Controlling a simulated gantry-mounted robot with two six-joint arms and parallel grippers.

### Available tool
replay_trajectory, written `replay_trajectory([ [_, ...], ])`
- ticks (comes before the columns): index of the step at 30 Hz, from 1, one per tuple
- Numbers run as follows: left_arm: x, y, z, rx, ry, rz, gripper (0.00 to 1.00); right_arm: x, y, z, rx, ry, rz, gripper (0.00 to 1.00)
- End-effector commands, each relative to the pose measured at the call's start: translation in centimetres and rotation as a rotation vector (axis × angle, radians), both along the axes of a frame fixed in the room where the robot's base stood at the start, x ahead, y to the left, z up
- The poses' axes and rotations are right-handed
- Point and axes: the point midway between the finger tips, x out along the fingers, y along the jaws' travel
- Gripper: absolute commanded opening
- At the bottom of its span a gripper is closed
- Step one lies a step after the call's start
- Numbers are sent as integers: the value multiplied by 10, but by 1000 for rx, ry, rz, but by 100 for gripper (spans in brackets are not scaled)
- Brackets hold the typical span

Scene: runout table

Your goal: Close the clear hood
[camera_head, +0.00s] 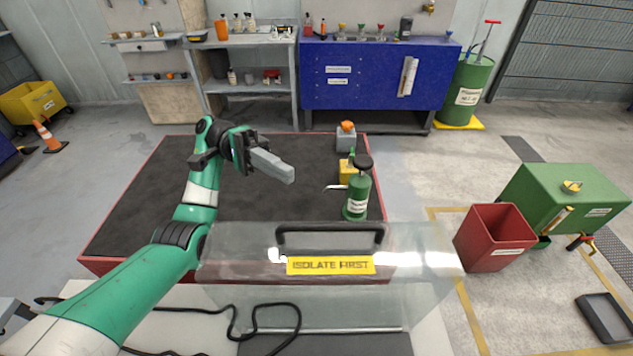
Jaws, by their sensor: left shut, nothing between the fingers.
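The clear hood (420,250) is a see-through box-like cover in the lower middle of the head view. It carries a dark handle (330,228) along its far top edge and a yellow label reading "ISOLATE FIRST" (331,265). I cannot tell from this view how far the hood is open. My left gripper (289,174) is shut and empty. It is above the dark table mat, beyond the hood handle and apart from it. My left arm passes along the hood's left side. My right gripper is not in view.
The dark runout table (140,205) has a red rim. A green pump bottle (356,195), a yellow block (347,174) and a grey block with an orange knob (346,138) stand at its right. A red bin (494,238) and green tank (565,205) stand farther right. A black cable (235,325) lies in front.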

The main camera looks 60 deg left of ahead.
Motion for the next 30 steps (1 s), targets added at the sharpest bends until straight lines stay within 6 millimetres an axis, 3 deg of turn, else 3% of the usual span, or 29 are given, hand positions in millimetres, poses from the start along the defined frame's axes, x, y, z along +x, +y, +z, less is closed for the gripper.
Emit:
replay_trajectory([
  [1, 0, -5, 12, -2, 1, -2, 0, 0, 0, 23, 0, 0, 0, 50],
  [11, 17, -78, 11, 1, -3, -5, 0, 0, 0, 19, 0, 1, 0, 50],
  [15, 5, -95, 15, 1, -3, -2, 0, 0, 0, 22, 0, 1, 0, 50],
  [21, -3, -108, 19, 1, -2, -1, 0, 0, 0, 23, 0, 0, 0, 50],
  [30, -4, -109, 19, 0, 0, -1, 0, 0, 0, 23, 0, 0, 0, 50],
])
